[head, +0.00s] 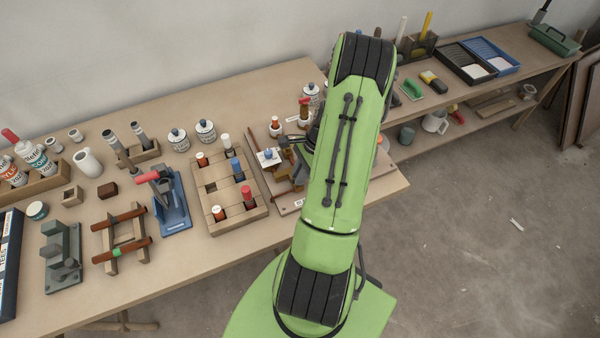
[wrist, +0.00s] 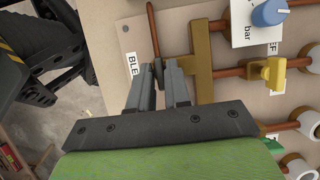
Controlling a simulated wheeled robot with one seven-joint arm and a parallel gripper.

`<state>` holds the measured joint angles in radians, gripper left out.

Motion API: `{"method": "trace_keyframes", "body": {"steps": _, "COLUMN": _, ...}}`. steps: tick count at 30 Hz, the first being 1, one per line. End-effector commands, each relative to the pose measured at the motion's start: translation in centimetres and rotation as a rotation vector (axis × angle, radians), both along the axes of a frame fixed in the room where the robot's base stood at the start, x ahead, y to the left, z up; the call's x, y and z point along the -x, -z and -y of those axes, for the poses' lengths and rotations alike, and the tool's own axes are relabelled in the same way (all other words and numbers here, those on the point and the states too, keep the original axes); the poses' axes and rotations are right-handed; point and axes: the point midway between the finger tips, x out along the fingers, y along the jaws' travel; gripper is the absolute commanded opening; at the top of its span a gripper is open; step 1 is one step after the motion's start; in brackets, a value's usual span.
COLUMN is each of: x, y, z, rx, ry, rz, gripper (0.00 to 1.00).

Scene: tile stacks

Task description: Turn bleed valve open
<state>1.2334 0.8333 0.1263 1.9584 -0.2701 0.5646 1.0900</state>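The bleed valve's brass body (wrist: 201,62) is on a light panel in the wrist view, beside a white label (wrist: 131,66) of which only "BLE" shows. A thin reddish-brown rod (wrist: 153,28) stands at its left and leads down to a dark part at my fingertips. My gripper (wrist: 160,75) has its two grey fingers close together, with a narrow gap around that dark part. I cannot tell whether they press on it.
A blue knob (wrist: 269,13) on a white plate, a yellow valve handle (wrist: 271,74) and copper pipes lie to the right in the wrist view. In the head view a wooden block with coloured pegs (head: 262,208) stands left of the panel. Bottles (head: 205,130) stand behind.

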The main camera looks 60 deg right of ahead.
Motion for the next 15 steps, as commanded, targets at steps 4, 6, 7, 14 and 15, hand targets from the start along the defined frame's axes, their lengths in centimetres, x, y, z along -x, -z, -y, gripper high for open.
{"method": "trace_keyframes", "body": {"steps": 4, "x": 0.0, "y": -0.02, "z": 0.01, "rx": 0.0, "ry": 0.0, "rz": 0.0, "gripper": 0.0}}
{"method": "trace_keyframes", "body": {"steps": 6, "x": 0.0, "y": -0.03, "z": 0.01, "rx": 0.0, "ry": 0.0, "rz": 0.0, "gripper": 0.0}}
{"method": "trace_keyframes", "body": {"steps": 7, "x": 0.0, "y": -0.03, "z": 0.01, "rx": 0.0, "ry": 0.0, "rz": 0.0, "gripper": 0.0}}
{"method": "trace_keyframes", "body": {"steps": 14, "x": -0.03, "y": -0.05, "z": 0.02, "rx": 0.0, "ry": -0.019, "rz": 0.0, "gripper": 0.0}}
{"method": "trace_keyframes", "body": {"steps": 15, "x": -0.06, "y": -0.06, "z": 0.02, "rx": 0.0, "ry": -0.029, "rz": 0.0, "gripper": 0.0}}
